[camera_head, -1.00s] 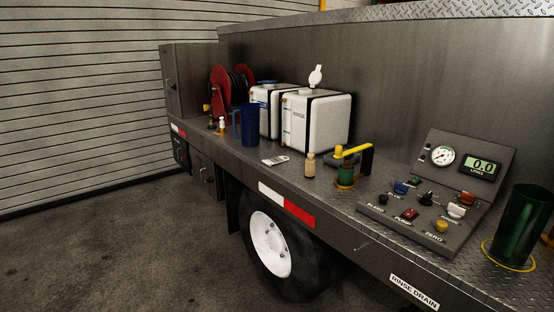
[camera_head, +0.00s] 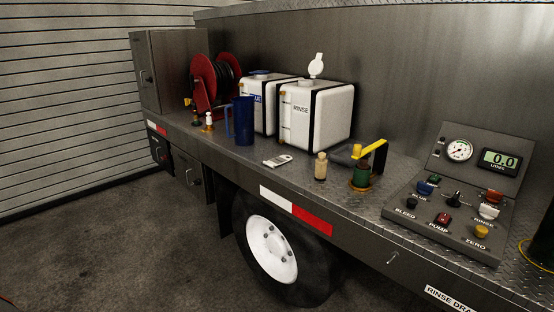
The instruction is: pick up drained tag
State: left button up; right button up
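A small pale tag (camera_head: 277,161) lies flat on the truck's deck, in front of the white tank marked RINSE and left of a small tan bottle (camera_head: 321,166). It has some dark marking, too small to read, so I cannot tell whether it says drained. Neither of my grippers shows clearly in the head view.
The metal deck (camera_head: 225,158) carries a blue jug (camera_head: 243,121), a RINSE tank (camera_head: 318,117), a yellow-handled valve (camera_head: 364,167) and a control panel (camera_head: 452,200). A hose reel (camera_head: 214,85) stands at the left. A wheel (camera_head: 272,250) is below the deck. The concrete floor (camera_head: 110,240) in front is clear.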

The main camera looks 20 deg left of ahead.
aim_at(275, 162)
jog(key=i+j+z, duration=0.2)
jog(key=j, duration=0.75)
jog(key=i+j+z, duration=0.25)
jog(key=j, duration=0.65)
jog(key=j+z, duration=0.2)
jog(key=j, duration=0.75)
